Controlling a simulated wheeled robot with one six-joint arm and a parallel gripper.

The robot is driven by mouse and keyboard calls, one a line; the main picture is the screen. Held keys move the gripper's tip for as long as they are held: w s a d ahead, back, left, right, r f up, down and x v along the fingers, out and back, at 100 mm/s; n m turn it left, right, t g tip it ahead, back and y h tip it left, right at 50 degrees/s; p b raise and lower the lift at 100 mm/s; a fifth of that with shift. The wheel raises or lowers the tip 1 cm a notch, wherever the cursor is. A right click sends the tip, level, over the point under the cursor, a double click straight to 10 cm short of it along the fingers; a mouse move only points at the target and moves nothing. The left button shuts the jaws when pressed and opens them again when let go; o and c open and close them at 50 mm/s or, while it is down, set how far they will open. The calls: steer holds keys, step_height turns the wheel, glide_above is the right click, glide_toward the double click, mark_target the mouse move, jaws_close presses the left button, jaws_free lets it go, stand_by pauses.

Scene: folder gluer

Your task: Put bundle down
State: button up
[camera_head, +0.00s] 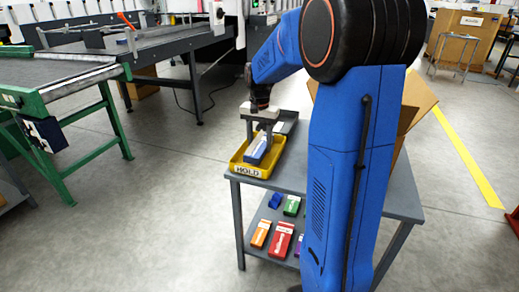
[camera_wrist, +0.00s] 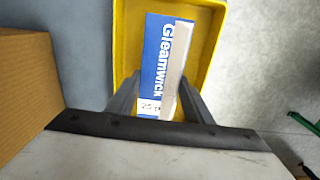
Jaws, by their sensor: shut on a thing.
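The bundle (camera_head: 257,150) is blue and white. In the wrist view the bundle (camera_wrist: 153,60) shows "Gleamwick" lettering and a small white label near my fingers. My gripper (camera_head: 261,131) points down over the yellow tray and is shut on the bundle; in the wrist view my gripper's fingers (camera_wrist: 155,100) stand on both sides of its near end. The yellow tray (camera_head: 246,172) is marked "HOLD" and sits on the grey table's left end. The bundle is inside the tray's outline; I cannot tell whether it touches the tray floor.
The grey table (camera_head: 283,184) has a lower shelf with several small coloured cartons (camera_head: 281,237). A cardboard box (camera_head: 416,100) stands on the table, partly behind my arm. It also shows at the left of the wrist view (camera_wrist: 25,90). A green-framed conveyor (camera_head: 65,85) stands at left, with open floor between.

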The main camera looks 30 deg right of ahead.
steer(key=shift+f, duration=1.35)
steer(key=shift+f, duration=0.15)
steer(key=o, duration=1.1)
steer(key=shift+o, duration=0.2)
